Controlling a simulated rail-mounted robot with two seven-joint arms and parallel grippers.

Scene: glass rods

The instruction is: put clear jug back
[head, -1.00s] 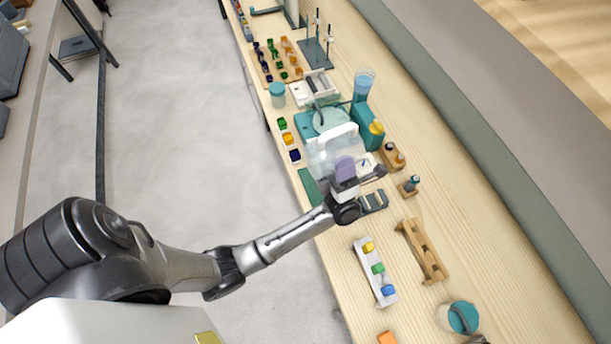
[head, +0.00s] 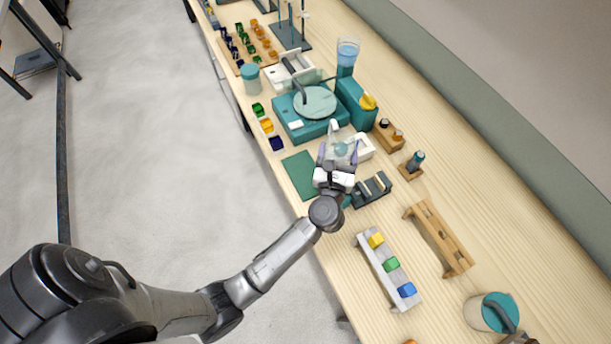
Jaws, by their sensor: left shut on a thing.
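The clear jug (head: 342,148) is a small see-through vessel with a pale handle or rim at its top. It shows in the head view near the middle of the bench, in front of the teal device. My left gripper (head: 338,157) is shut on the jug, with a purple-grey finger on either side of it. The gripper and wrist hide the jug's lower part, so I cannot tell whether it touches the bench.
A green mat (head: 300,175) lies left of my gripper. A teal device (head: 290,122) with a round plate stands behind it. A dark slotted rack (head: 372,191) is close on the right. A white rack (head: 375,268) and wooden rack (head: 440,238) stand nearer.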

